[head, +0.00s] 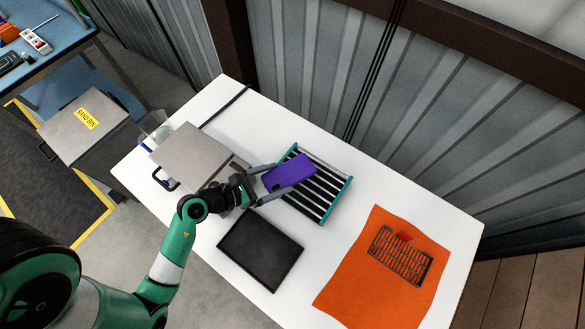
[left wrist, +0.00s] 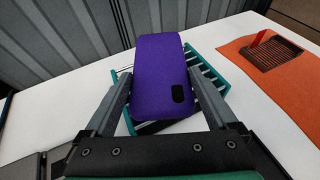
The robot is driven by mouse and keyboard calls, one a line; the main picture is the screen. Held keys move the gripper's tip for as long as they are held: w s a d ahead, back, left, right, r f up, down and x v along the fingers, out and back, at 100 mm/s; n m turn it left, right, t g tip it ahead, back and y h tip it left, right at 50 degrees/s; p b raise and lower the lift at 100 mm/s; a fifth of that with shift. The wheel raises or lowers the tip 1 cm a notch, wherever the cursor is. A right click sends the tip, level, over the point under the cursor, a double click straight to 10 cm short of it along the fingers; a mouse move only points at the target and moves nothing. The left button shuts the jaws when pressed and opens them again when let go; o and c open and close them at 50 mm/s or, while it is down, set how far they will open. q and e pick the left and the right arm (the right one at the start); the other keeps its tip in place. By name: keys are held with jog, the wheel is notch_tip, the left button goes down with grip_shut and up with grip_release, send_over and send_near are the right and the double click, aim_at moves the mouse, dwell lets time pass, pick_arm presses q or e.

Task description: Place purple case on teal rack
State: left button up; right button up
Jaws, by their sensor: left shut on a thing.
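The purple case (head: 288,173) is a flat phone case with a dark camera cutout. My left gripper (head: 267,182) is shut on it, one finger along each long side. In the left wrist view, the purple case (left wrist: 160,76) fills the space between the fingers of the left gripper (left wrist: 160,92). The teal rack (left wrist: 207,75) shows behind the case in the left wrist view. My right gripper is not in view.
A black tray (head: 261,250) lies in front of the rack. A grey metal box (head: 196,158) stands left of it. An orange cloth (head: 350,290) with a dark grate (head: 400,257) and red item lies at right. White table (head: 330,240) is bare between rack and cloth.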

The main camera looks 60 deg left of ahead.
aim_at(289, 174)
pick_arm(q)
jog(key=w+f+b, duration=0.1)
jog(key=w+f, duration=0.1)
jog(key=w+a+f+b, duration=0.1)
jog(key=w+f, duration=0.2)
jog(key=shift+a+f, duration=0.2)
jog(key=shift+f, duration=0.05)
jog(key=shift+w+a+f+b, duration=0.15)
jog(key=shift+w+f+b, duration=0.1)
jog(key=shift+w+b, duration=0.1)
jog(key=shift+w+a+f+b, duration=0.15)
jog(key=shift+f+b, duration=0.8)
jog(key=shift+f, duration=0.85)
jog(key=shift+f, duration=0.15)
jog(key=o, duration=1)
